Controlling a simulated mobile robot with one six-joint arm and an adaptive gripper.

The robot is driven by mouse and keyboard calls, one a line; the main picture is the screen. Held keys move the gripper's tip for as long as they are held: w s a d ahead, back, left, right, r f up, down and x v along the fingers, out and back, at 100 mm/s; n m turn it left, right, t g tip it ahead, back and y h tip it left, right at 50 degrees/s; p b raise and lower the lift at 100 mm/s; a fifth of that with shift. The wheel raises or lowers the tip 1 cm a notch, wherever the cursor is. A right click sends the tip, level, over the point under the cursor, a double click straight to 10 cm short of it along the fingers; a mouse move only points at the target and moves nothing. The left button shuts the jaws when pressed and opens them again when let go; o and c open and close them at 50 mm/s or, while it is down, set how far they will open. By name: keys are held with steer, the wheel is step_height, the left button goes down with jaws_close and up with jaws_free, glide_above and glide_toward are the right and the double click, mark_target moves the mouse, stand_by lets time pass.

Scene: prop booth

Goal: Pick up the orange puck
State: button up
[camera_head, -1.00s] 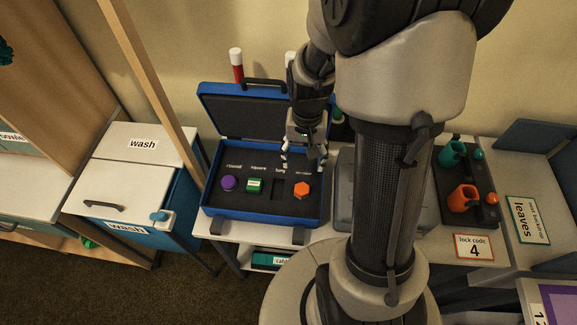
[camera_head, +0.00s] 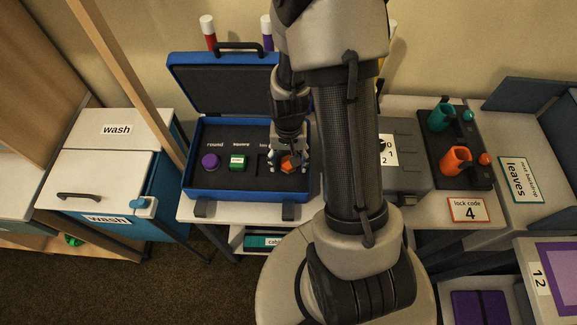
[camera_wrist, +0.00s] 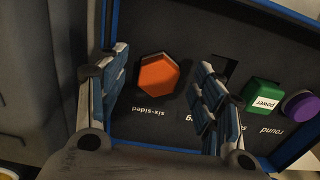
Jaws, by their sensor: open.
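The orange puck (camera_head: 289,162) is six-sided and sits in the dark foam of the open blue case (camera_head: 246,194), at the right end of the row. In the wrist view the orange puck (camera_wrist: 158,75) lies by the label "six-sided", between and beyond my two fingers. My gripper (camera_head: 288,160) is open over it, with one finger on each side; the wrist view also shows my gripper (camera_wrist: 160,90). I see no clear contact between the fingers and the puck.
A purple round piece (camera_head: 211,161) and a green block (camera_head: 237,162) sit in the case left of my gripper, with an empty slot between. The raised lid (camera_head: 222,85) stands behind. A grey box (camera_head: 405,160) is close on the right.

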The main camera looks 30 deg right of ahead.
steer(key=shift+w+f, duration=0.1)
steer(key=shift+f, duration=0.65)
steer(key=shift+r, duration=0.1)
steer(key=shift+c, duration=0.2)
steer(key=c, duration=1.1)
steer(key=shift+c, duration=0.3)
